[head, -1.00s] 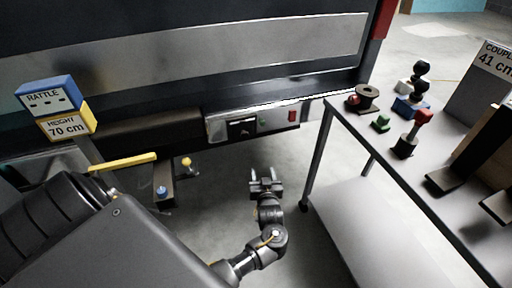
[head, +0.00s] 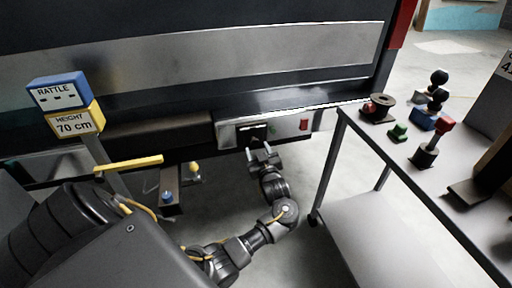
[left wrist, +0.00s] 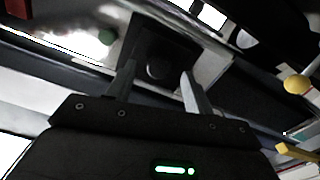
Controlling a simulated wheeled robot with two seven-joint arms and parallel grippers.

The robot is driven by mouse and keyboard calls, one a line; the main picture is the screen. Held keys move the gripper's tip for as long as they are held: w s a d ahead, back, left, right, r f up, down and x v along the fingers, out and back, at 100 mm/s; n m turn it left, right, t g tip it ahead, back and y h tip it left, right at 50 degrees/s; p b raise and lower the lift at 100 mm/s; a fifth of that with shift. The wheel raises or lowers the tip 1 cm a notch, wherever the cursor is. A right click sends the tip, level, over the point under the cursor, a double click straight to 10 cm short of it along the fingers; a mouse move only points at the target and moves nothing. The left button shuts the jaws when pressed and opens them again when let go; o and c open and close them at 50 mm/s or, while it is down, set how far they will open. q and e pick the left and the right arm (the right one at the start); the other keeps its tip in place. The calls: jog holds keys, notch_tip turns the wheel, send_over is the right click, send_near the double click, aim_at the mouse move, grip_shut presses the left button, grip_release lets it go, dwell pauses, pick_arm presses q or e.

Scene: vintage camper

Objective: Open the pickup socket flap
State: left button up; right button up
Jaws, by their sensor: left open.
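The pickup socket flap (head: 251,134) is a dark square piece on the pale bumper panel below the pickup's tailgate. In the left wrist view the dark socket piece (left wrist: 160,50) with a round dark centre lies just beyond the fingertips. I cannot tell whether its flap is closed. My left gripper (head: 262,152) is open, its two fingers pointing at the socket from just below and in front. The same fingers (left wrist: 158,82) stand apart on either side of the round centre in the wrist view. I cannot tell whether they touch it. My right gripper is not in view.
A red marker (head: 303,125) sits on the panel right of the socket. A grey cart (head: 362,218) with several small parts stands to the right. A tow bar with a yellow ball (head: 194,168) and a yellow bar (head: 128,163) are to the left.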

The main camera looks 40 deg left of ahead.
aim_at(254, 139)
pick_arm(q)
jog(key=shift+x, duration=1.4)
jog(key=shift+c, duration=0.3)
grip_shut()
